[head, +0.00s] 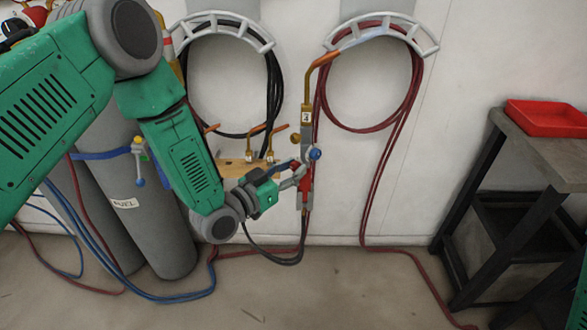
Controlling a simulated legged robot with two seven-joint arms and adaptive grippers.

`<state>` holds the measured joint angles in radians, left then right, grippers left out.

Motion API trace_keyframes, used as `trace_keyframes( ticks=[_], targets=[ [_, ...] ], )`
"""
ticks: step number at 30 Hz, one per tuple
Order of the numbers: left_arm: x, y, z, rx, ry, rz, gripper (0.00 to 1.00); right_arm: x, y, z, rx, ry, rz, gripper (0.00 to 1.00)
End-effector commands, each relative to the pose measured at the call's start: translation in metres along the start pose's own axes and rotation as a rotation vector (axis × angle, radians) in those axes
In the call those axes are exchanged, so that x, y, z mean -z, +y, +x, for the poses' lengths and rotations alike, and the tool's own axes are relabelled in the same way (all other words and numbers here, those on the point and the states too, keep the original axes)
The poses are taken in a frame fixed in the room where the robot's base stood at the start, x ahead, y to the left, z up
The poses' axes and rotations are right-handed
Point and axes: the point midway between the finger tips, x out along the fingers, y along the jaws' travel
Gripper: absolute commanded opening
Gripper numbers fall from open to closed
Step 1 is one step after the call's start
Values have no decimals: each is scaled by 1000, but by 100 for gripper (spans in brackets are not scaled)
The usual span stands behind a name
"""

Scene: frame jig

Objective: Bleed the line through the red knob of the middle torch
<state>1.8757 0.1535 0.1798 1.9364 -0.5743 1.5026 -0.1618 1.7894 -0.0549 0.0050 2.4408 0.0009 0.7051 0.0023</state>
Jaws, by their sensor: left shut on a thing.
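A brass torch (306,130) with an orange bent tip stands upright in the middle of the head view, with a small white tag that seems to read 2. A blue knob (315,154) sits on its side, and a red part (306,183) shows just below; I cannot tell whether this is the red knob. My left gripper (300,174) reaches in from the left and is shut on the torch, around its lower body, partly hiding it. Two other torches (249,152) (270,152) stand in a wooden holder (236,169) behind. My right gripper is not in view.
Grey gas cylinders (150,225) stand at the left, behind my arm. Coiled hoses hang on two wall racks (225,20) (381,24). Red and blue hoses cross the floor. A dark table (555,155) with a red tray (545,117) stands at the right.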

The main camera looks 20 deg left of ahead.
Motion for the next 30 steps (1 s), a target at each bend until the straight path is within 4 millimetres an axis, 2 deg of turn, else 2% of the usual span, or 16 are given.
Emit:
trace_keyframes(
  ticks=[12,27,28,29,30],
  targets=[
    [1,-1,0,0,4,-189,0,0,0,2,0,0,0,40],
    [1,-1,0,-1,4,-209,0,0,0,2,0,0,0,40],
    [1,-1,0,-1,4,-209,29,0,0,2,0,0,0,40],
    [1,-1,0,-1,3,-209,39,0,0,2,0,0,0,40],
    [1,-1,0,-1,3,-209,42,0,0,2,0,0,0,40]
  ],
)
